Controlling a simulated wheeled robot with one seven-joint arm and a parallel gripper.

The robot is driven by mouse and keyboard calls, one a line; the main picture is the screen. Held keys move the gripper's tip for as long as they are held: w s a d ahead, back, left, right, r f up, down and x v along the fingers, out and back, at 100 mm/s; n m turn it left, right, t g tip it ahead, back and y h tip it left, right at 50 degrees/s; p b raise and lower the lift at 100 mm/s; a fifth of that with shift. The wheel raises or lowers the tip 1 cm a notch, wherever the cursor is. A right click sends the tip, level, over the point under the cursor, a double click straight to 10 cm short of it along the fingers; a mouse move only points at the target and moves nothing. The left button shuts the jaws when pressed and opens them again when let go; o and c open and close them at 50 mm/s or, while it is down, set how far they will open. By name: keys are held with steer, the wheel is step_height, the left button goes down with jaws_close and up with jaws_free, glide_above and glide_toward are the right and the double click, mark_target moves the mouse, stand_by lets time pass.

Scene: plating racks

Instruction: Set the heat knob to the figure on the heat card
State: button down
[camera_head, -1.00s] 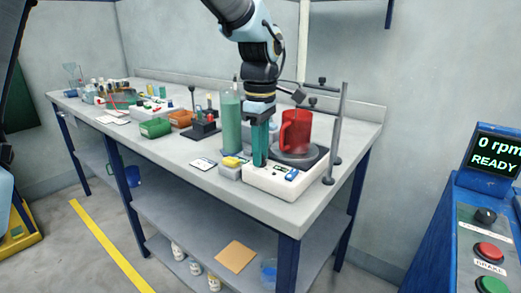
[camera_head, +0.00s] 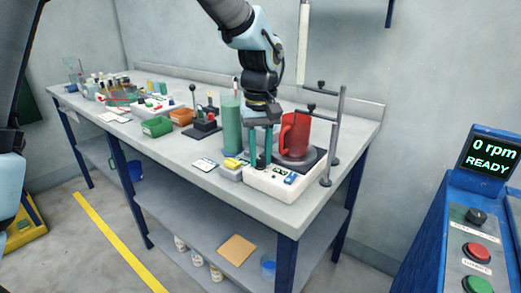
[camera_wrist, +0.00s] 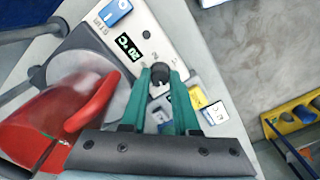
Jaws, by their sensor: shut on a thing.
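The white hot plate unit (camera_head: 262,184) stands at the bench's front right corner, with a red jug (camera_head: 296,136) on its round plate. Its display (camera_wrist: 129,47) reads 20 °C in the wrist view. The dark heat knob (camera_wrist: 160,72) is between my green fingertips. My gripper (camera_head: 260,164) points down and is shut on this knob; it also shows in the wrist view (camera_wrist: 160,80). The fingers partly hide the knob and its scale. A white card (camera_head: 205,164) lies on the bench left of the unit; its figure is too small to read.
A tall green cylinder (camera_head: 231,124) stands close behind my gripper. A small grey box with a yellow top (camera_head: 232,164) is beside the unit. A metal stand (camera_head: 339,130) rises to the right. Green (camera_head: 157,127) and orange (camera_head: 181,117) bins are farther left.

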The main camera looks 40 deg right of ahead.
mark_target(260, 160)
steer(key=m+p, duration=0.2)
steer(key=m, duration=0.5)
steer(key=shift+r+p, duration=0.1)
steer(key=shift+p, duration=0.25)
steer(key=m+p, duration=0.1)
steer(key=m, duration=0.3)
steer(key=shift+m+p, duration=0.95)
steer(key=shift+m, duration=0.95)
steer(key=c, duration=0.9)
jaws_free()
step_height(260, 160, up, 11)
steer(key=shift+f+b, duration=0.2)
steer(key=shift+b, duration=0.65)
